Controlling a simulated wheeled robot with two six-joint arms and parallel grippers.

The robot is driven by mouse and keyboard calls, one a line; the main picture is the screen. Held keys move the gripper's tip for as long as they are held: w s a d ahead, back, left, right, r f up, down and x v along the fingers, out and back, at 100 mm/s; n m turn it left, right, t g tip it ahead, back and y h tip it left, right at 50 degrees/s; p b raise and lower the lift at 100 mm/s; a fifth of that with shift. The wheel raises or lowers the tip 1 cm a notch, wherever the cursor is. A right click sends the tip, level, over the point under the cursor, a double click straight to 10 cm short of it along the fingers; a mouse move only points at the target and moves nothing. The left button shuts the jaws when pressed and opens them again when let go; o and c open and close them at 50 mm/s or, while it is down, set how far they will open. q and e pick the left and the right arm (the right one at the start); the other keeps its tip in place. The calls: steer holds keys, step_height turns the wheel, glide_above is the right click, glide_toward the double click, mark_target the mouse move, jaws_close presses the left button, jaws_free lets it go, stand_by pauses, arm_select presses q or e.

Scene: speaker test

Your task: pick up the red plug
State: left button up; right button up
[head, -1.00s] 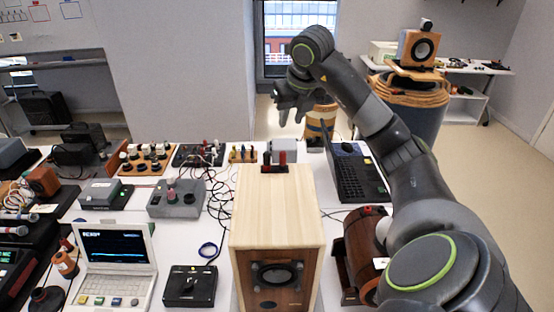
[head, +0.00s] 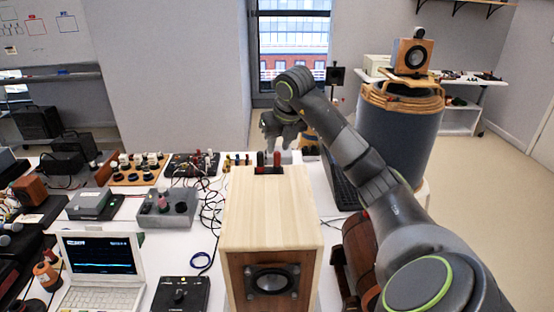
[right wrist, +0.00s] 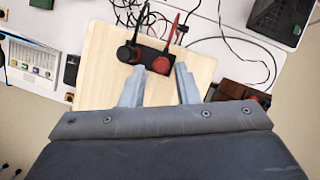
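The red plug (head: 277,159) stands upright beside a black plug (head: 261,159) at the far top edge of a light wooden speaker box (head: 270,205). In the right wrist view the red plug (right wrist: 162,64) has a red cable, and the black plug (right wrist: 128,53) is to its left. My right gripper (head: 278,138) is just beyond and above the plugs. In the right wrist view its two fingers (right wrist: 159,70) are apart, with the red plug showing between their tips and nothing held. Contact cannot be told. My left gripper is not in view.
A laptop (head: 342,184) is right of the speaker box, near my right arm. A white laptop (head: 100,262), a grey box with knobs (head: 166,207) and loose black cables (head: 209,205) lie on the left. A barrel-like wooden object (head: 357,240) sits close right of the box.

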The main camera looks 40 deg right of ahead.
mark_target(277, 152)
steer(key=p+x, duration=0.1)
steer(key=x, duration=0.2)
steer(key=shift+s+p, duration=0.1)
steer(key=shift+p, duration=0.3)
steer(key=shift+f, duration=0.4)
steer(key=shift+d+f, duration=0.1)
steer(key=shift+f, duration=0.1)
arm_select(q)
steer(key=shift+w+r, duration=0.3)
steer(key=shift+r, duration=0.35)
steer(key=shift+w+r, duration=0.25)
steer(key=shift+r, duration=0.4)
arm_select(e)
steer(key=shift+r, duration=0.1)
jaws_close()
step_height(277, 152, up, 7)
steer(key=b, duration=0.3)
steer(key=shift+r, duration=0.2)
steer(key=shift+r+p, duration=0.7)
steer(key=shift+r, duration=0.05)
arm_select(q)
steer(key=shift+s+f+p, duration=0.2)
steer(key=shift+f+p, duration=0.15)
steer(key=shift+p, duration=0.1)
arm_select(e)
steer(key=shift+r, duration=0.6)
